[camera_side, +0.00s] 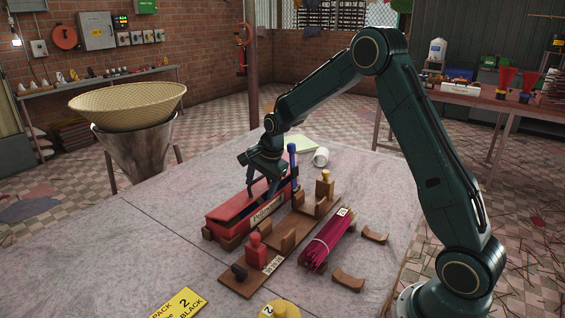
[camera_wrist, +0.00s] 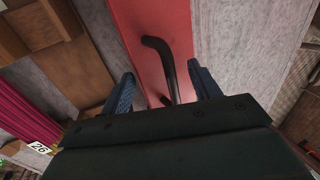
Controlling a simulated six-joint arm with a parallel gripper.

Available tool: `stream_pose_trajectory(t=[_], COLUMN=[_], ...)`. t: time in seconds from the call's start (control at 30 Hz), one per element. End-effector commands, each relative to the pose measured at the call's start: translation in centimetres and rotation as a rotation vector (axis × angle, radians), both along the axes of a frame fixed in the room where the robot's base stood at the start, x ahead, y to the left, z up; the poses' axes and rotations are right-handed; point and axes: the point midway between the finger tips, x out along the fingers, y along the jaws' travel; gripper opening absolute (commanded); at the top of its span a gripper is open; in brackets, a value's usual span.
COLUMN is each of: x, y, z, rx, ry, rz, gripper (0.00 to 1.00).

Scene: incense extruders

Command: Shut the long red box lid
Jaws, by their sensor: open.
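The long red box (camera_side: 228,230) lies on the table in the side view, with a pale label on its near side. Its red lid (camera_side: 232,207) sits tilted, with a dark gap between lid and box along the near side. My gripper (camera_side: 267,184) is over the far half of the lid, pointing down, with its blue fingers apart. In the wrist view the red lid (camera_wrist: 128,22) runs under my gripper (camera_wrist: 164,88). A black bent handle (camera_wrist: 166,58) on the lid stands between the open fingers. I cannot tell whether either finger touches it.
A wooden board (camera_side: 236,284) with a red block (camera_side: 256,251) and wooden holders lies beside the box. A blue upright rod (camera_side: 293,165) stands close to my gripper. A magenta stick bundle (camera_side: 326,241) lies farther right. The table's left side is clear.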

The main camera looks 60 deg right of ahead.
Motion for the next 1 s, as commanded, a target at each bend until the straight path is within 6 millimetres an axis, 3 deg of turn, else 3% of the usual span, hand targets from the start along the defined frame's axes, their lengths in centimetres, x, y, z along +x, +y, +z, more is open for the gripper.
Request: stream_pose_trajectory(t=[1.0], x=[0.0], y=[0.0], z=[5.8], rx=[0.0], ry=[-0.002], rz=[0.0], gripper=[0.62])
